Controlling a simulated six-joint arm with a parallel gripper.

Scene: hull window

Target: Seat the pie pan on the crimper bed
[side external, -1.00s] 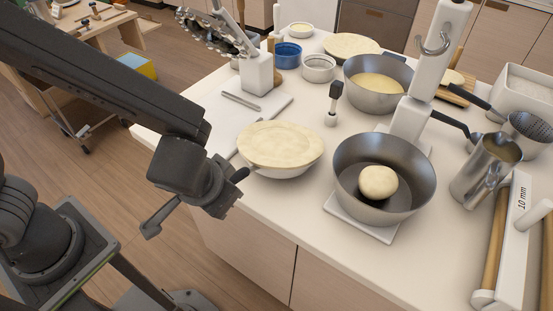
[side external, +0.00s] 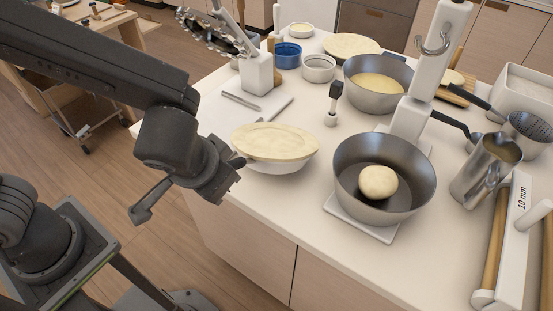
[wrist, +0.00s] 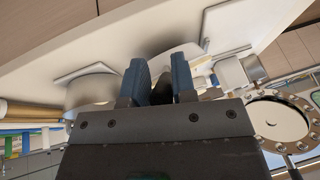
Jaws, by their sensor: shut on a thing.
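The pie pan (side external: 276,165) is white and filled with pale pastry that covers its top (side external: 275,140). My gripper (side external: 238,162) is shut on the pan's left edge in the side view and holds it over the counter. I cannot tell exactly how high its underside is. In the wrist view my two blue fingers (wrist: 160,85) are close together, with a dark piece between them; the pan is not clear there. The crimper stands behind, with a white post (side external: 257,74), a raised toothed ring (side external: 215,32) and a flat white base (side external: 272,108). The ring also shows in the wrist view (wrist: 277,120).
A steel bowl (side external: 350,185) with a dough ball stands on a white scale right of the pan. A small dark-topped tool (side external: 333,105) stands behind it. Blue (side external: 287,55) and white (side external: 319,68) cups stand beyond the crimper.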

